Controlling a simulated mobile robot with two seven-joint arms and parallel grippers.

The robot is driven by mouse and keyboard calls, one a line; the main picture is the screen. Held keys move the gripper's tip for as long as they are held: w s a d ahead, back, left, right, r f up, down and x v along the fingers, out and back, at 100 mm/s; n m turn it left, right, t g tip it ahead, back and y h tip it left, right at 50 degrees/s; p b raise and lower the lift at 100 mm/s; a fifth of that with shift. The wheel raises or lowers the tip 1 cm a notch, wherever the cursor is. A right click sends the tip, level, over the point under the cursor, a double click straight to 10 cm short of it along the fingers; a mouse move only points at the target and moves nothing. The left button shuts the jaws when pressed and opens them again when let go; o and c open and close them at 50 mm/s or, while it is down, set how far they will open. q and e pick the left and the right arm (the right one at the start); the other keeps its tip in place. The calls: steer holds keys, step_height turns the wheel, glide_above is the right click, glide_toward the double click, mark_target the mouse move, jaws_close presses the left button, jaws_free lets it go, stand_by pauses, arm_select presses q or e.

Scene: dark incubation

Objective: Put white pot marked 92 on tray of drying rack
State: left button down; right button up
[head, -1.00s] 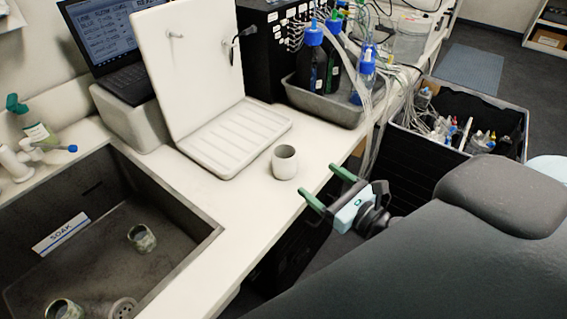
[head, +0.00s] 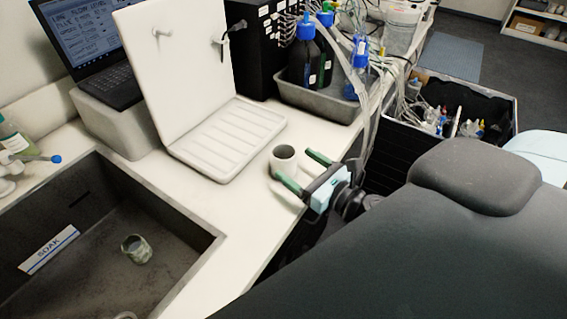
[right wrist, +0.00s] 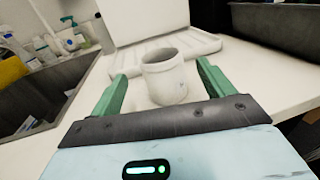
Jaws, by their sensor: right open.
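A white pot (head: 284,160) stands upright on the white counter, close to its front edge. It also shows in the right wrist view (right wrist: 164,80), with faint marks on its side too small to read. The white drying rack has an upright back board with pegs and a ribbed tray (head: 222,140) at its foot, just left of and behind the pot. My right gripper (head: 298,171) is open and empty, its green fingers pointing at the pot. In the right wrist view the pot stands between and just beyond the fingertips (right wrist: 160,84). My left gripper is not in view.
A dark sink (head: 75,230) with a SOAK label and a stained pot (head: 137,249) lies at the left. A grey tray of bottles (head: 318,100) stands behind the pot. A laptop (head: 85,60) is behind the rack. The ribbed tray is bare.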

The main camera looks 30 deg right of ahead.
mark_target(293, 163)
steer(key=shift+w+a+f+b, duration=0.1)
steer(key=shift+w+f+b, duration=0.2)
steer(key=shift+w, duration=0.2)
steer(key=w, duration=0.2)
steer(key=w+b, duration=0.1)
steer(key=shift+a+f, duration=0.2)
steer(key=shift+f, duration=0.05)
steer(key=shift+w+a+r, duration=0.1)
steer(key=shift+w+a, duration=0.05)
steer(key=shift+w, duration=0.4)
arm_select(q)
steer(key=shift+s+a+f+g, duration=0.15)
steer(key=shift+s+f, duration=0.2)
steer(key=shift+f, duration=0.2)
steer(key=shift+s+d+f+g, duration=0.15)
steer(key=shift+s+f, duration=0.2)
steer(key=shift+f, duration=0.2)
arm_select(e)
steer(key=shift+c, duration=0.4)
steer(key=c, duration=1.1)
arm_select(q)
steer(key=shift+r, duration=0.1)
arm_select(e)
steer(key=shift+r, duration=0.2)
